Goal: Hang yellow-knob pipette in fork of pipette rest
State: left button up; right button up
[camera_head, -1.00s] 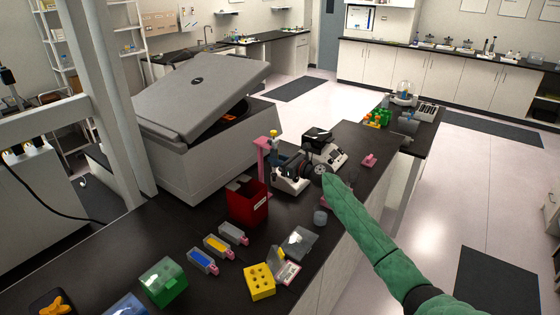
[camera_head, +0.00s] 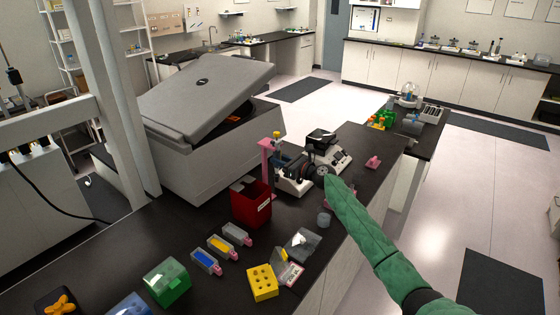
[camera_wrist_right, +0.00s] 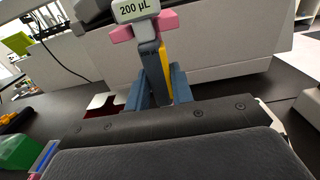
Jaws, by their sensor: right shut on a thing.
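The yellow-knob pipette (camera_head: 277,136) stands about upright at the pink pipette rest (camera_head: 265,152) on the dark bench. In the right wrist view, the pipette's white head marked 200 µL (camera_wrist_right: 135,10) sits just above the rest's two pink fork prongs (camera_wrist_right: 167,21), with one prong showing on each side. I cannot tell whether its weight bears on the fork. My right gripper (camera_head: 279,160) is shut on the pipette below the fork; its blue-grey fingers (camera_wrist_right: 158,88) show in the right wrist view. My left gripper is not in view.
A red bin (camera_head: 250,205) stands close in front of the rest. A large grey lidded machine (camera_head: 205,155) is behind it, and a black-and-white instrument (camera_head: 330,155) is to the right. Tip boxes and a yellow rack (camera_head: 262,283) lie nearer on the bench.

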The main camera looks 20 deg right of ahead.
jog(key=shift+w+a, duration=0.4)
jog(key=shift+w, duration=0.05)
jog(key=shift+f, duration=0.25)
dwell(1.0)
jog(key=o, duration=0.7)
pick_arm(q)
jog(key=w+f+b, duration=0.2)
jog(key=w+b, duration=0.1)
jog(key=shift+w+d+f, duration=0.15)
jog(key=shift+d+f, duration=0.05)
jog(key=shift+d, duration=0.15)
pick_arm(e)
jog(key=v, duration=0.7)
jog(key=shift+s+d, duration=0.25)
jog(key=shift+s, duration=0.05)
